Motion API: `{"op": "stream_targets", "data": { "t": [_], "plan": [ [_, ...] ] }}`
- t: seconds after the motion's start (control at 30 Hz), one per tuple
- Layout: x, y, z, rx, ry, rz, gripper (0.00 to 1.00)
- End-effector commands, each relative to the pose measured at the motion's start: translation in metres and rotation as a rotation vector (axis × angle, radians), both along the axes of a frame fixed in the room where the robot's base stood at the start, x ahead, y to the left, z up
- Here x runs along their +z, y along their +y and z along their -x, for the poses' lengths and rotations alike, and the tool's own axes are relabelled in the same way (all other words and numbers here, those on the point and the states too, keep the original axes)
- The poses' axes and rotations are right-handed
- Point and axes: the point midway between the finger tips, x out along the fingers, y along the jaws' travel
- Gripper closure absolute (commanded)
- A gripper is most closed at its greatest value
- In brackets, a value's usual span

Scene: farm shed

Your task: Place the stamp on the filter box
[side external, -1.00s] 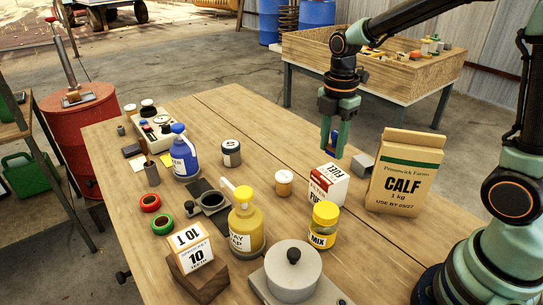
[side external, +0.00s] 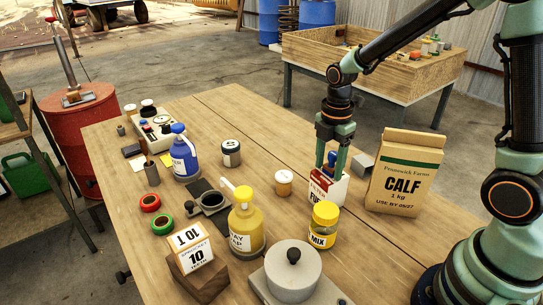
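The filter box (side external: 329,190) is a white and red carton with "FUEL" lettering, standing at the right of the wooden table. The stamp (side external: 331,159) is small, with a blue handle, and appears to be at the box's top. My gripper (side external: 331,166) points down over the box, with one finger on each side of the stamp. A gap shows between the fingers and the handle, so it looks open. The stamp's base is partly hidden, and I cannot tell exactly how it sits on the box top.
The CALF bag (side external: 404,172) stands right of the box. The yellow MIX jar (side external: 323,226) is just in front, and a small orange-labelled jar (side external: 284,183) is to the left. The table's far middle is clear.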

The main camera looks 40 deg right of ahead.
Motion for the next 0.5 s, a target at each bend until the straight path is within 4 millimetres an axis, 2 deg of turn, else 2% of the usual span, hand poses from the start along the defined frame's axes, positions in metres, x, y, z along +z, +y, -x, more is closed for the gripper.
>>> {"op": "stream_targets", "data": {
  "t": [0.33,0.5],
  "plan": [
    [0.001,0.000,0.000,0.000,-0.001,0.000,0.29],
    [0.016,0.000,-0.001,0.000,-0.004,0.000,0.29]
  ]
}}
